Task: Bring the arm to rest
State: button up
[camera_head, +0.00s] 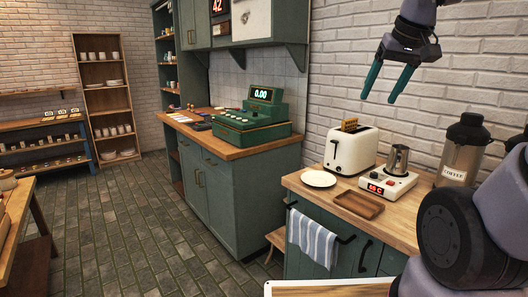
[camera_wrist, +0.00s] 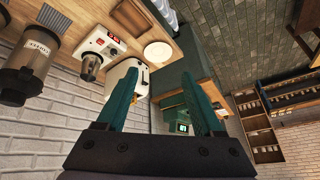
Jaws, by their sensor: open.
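My gripper (camera_head: 386,83) is at the upper right of the head view, in the air in front of the white brick wall. Its two green fingers are apart with nothing between them. In the wrist view my gripper (camera_wrist: 165,115) also shows open and empty, its fingers reaching up the picture. It is well above the wooden counter (camera_head: 302,183) and touches nothing. My arm comes in from the right side of the head view.
The counter holds a white toaster (camera_head: 350,152) with bread in it, a white plate (camera_head: 318,179), a wooden tray (camera_head: 358,205), a metal jug (camera_head: 397,160) on a heater (camera_head: 388,184) and a coffee dispenser (camera_head: 461,152). A green cash register (camera_head: 250,122) stands further back. The floor at left is free.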

jog(key=s+a+m+t+y, duration=0.1)
jog(key=s+m, duration=0.2)
jog(key=s, duration=0.3)
jog(key=shift+a+f, duration=0.3)
jog(key=shift+f, duration=0.1)
dwell(0.3)
